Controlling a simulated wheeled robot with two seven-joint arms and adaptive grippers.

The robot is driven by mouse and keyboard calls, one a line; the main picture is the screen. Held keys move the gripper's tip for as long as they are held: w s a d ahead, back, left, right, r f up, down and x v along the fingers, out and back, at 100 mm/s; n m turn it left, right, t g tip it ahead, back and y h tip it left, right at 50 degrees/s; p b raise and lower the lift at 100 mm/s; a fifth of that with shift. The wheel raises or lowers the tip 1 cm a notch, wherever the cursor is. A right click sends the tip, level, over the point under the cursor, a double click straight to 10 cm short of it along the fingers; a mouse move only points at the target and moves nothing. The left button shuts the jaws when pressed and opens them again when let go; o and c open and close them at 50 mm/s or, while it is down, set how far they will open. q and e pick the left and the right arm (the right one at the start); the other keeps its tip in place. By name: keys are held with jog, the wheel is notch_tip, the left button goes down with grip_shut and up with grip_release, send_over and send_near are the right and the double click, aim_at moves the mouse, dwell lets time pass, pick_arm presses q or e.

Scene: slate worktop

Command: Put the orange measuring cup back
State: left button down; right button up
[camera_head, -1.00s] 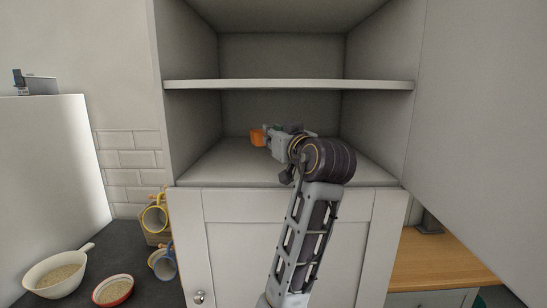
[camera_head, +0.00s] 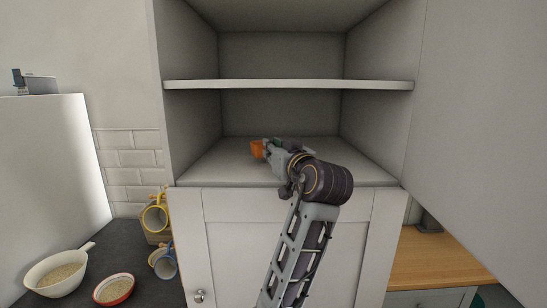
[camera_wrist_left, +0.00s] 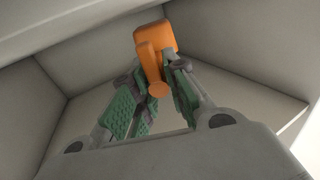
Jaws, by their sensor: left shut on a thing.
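The orange measuring cup (camera_head: 257,149) is inside the lower compartment of the open cupboard (camera_head: 288,85), close above or on its floor; I cannot tell whether it touches. My left gripper (camera_head: 268,148) is shut on the cup. In the left wrist view, the cup (camera_wrist_left: 155,38) points away from me, and its handle runs between the green-padded fingers (camera_wrist_left: 155,88). My left arm reaches in from the front of the cupboard. My right gripper is not in view.
A shelf board (camera_head: 288,85) spans the cupboard above my gripper. The compartment floor around the cup is bare. The open door (camera_head: 480,120) stands at the right.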

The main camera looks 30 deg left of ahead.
pick_arm(q)
jog(key=shift+f, duration=1.05)
jog(key=shift+f, duration=0.2)
jog(key=c, duration=1.4)
grip_release()
jog(key=shift+r, duration=0.2)
jog(key=shift+b+v, duration=1.45)
jog(key=shift+v, duration=4.55)
